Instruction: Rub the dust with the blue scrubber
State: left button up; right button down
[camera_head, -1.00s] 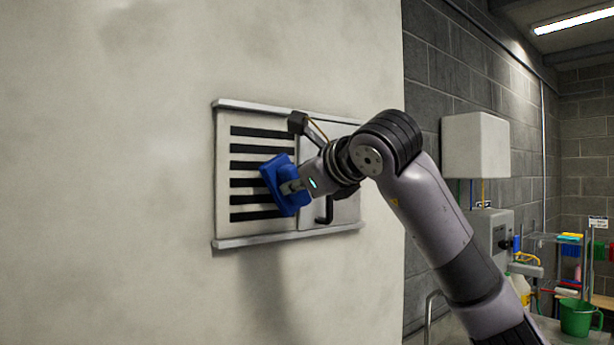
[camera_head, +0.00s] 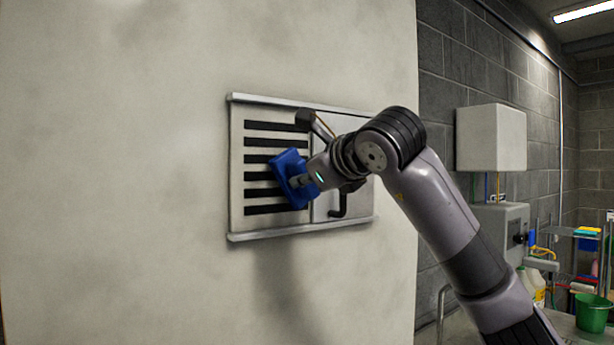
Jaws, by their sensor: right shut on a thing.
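The blue scrubber (camera_head: 287,172) is held in my right gripper (camera_head: 303,181), which is shut on it. The scrubber is against or just in front of a slotted vent panel (camera_head: 237,200) on the pale wall, covering part of the right ends of its dark slots. I cannot tell whether it touches the panel. Dust on the panel is too small to make out; faint grey smudges show on the wall (camera_head: 120,180). My left gripper is out of view.
A plain door with a dark handle (camera_head: 340,207) sits right of the slots, partly behind my arm. Metal rails (camera_head: 300,230) edge the panel. At the right are a white box (camera_head: 491,138), a grey unit (camera_head: 505,228), a shelf and a green bucket (camera_head: 592,312).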

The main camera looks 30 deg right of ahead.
jog(key=shift+w+a+p, duration=0.1)
jog(key=shift+w+p, duration=0.25)
jog(key=shift+w, duration=0.5)
